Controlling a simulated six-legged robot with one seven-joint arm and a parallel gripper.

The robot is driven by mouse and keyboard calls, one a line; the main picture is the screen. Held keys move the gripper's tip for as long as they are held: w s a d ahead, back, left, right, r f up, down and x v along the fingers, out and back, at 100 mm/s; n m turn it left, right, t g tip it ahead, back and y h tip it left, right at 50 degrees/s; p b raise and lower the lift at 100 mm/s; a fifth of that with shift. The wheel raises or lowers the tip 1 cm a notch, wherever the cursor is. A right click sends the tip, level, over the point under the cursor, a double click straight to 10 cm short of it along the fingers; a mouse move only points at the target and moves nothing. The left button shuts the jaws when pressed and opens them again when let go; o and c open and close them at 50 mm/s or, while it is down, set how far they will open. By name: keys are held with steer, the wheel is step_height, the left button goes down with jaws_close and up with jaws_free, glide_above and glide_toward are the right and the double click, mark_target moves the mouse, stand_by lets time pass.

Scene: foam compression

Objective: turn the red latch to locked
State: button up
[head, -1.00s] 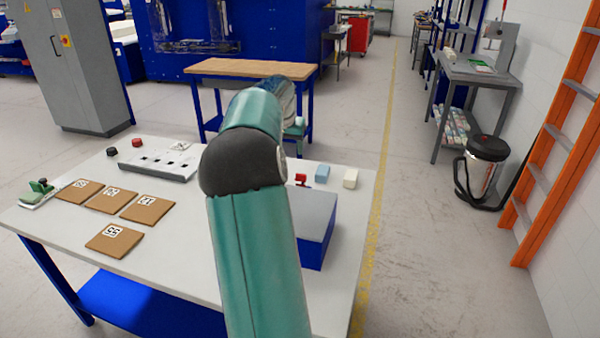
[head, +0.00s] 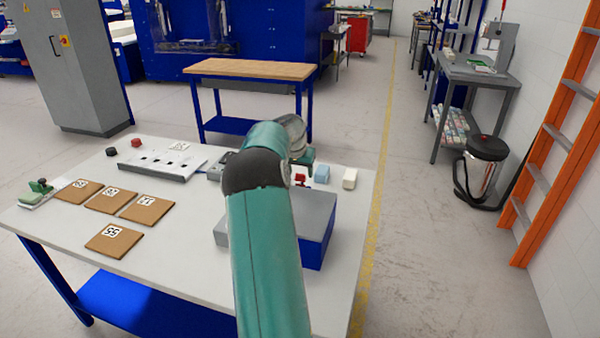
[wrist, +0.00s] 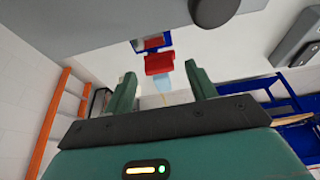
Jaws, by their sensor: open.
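The red latch (head: 300,179) is a small red piece behind the blue box with the grey top, at the right part of the white table. In the wrist view the red latch (wrist: 158,63) shows ahead of and between my finger tips, near a blue-framed part (wrist: 152,43). My gripper (wrist: 163,80) is open, with its two green fingers apart and nothing held between them. In the head view my gripper is mostly hidden behind my arm, just above and beside the latch. I cannot tell whether a finger touches the latch.
A light blue block (head: 321,174) and a white block (head: 349,178) stand right of the latch. The blue box (head: 318,240) sits in front. A slotted grey-white panel (head: 165,162) and several brown numbered pads (head: 104,240) lie to the left.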

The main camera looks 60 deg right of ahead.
steer(key=shift+d+f, duration=0.2)
steer(key=shift+f, duration=0.3)
steer(key=shift+c, duration=0.5)
steer(key=c, duration=0.9)
